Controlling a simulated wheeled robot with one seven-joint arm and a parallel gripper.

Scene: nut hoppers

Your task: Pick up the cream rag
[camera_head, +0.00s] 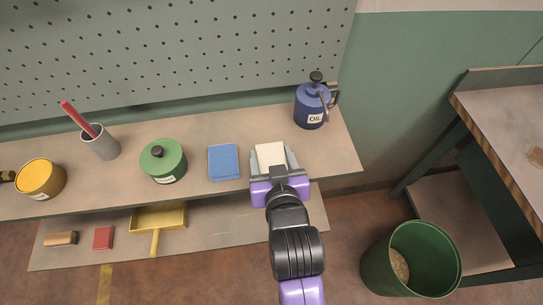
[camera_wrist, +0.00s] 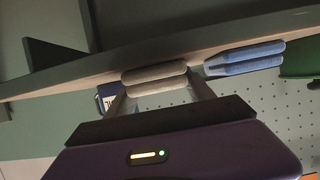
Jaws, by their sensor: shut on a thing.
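The cream rag (camera_head: 270,153) is a folded, pale block near the right part of the upper shelf, right of the blue rag (camera_head: 223,162). My gripper (camera_head: 271,160) has one finger on each side of the cream rag and is shut on it. In the wrist view the cream rag (camera_wrist: 155,77) shows edge-on as two stacked folds between my fingers, beside the blue rag (camera_wrist: 245,58). I cannot tell whether the cream rag touches the shelf.
The blue oil can (camera_head: 311,106) stands behind and right of my gripper. The green lidded pot (camera_head: 163,163), grey cup (camera_head: 101,144) and yellow tin (camera_head: 40,178) stand leftward on the shelf (camera_head: 205,125). A yellow dustpan (camera_head: 158,219) lies below; a green bin (camera_head: 412,258) stands right.

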